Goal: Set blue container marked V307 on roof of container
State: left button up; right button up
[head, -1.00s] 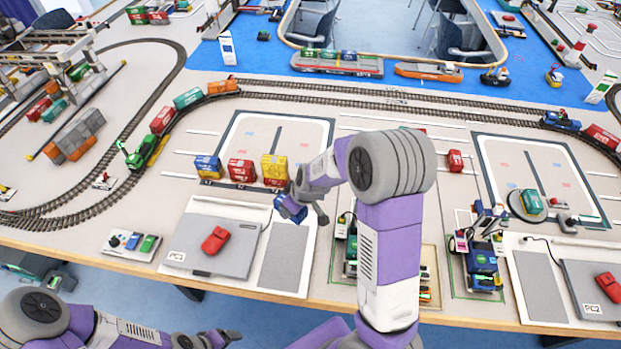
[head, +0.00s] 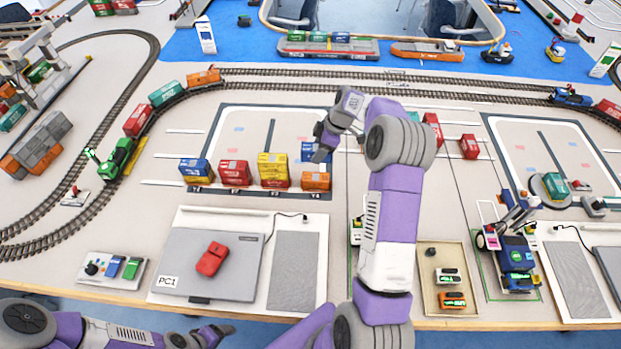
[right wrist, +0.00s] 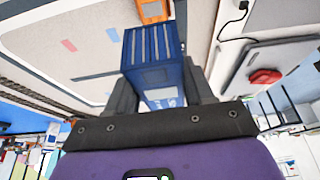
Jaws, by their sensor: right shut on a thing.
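My right gripper (head: 322,143) is shut on a blue container (head: 308,151), which also shows between the fingers in the right wrist view (right wrist: 152,48). White lettering shows on it but is not legible. In the head view it appears behind and above an orange container (head: 316,181), the right end of a row; in the wrist view the orange container (right wrist: 152,10) lies apart from it. The row also holds a blue container on a yellow one (head: 195,170), red containers (head: 234,172) and a yellow container on a red one (head: 272,165). My left gripper (head: 208,336) is low at the table's front; its jaws are unclear.
A grey PC1 panel (head: 207,264) with a red mouse (head: 212,259) lies in front of the row. Train tracks (head: 300,80) run behind. A blue vehicle (head: 516,254) and a tray (head: 428,291) stand to the right. The marked yard behind the row is clear.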

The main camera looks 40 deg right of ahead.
aim_at(312, 177)
jog(key=shift+w+f, duration=0.2)
jog(key=shift+f, duration=0.35)
pick_arm(q)
jog(key=shift+w+f+b, duration=0.2)
jog(key=shift+f+b, duration=0.45)
jog(key=shift+f, duration=0.3)
pick_arm(e)
notch_tip(312, 177, down, 10)
jog(key=shift+r, duration=0.2)
jog(key=shift+f, duration=0.1)
jog(key=o, duration=1.1)
pick_arm(q)
jog(key=shift+f, duration=0.1)
pick_arm(e)
jog(key=shift+r, duration=0.4)
pick_arm(q)
jog(key=shift+r+p, duration=0.65)
jog(key=shift+r, duration=0.1)
pick_arm(e)
jog(key=v, duration=1.1)
jog(key=shift+r, duration=0.25)
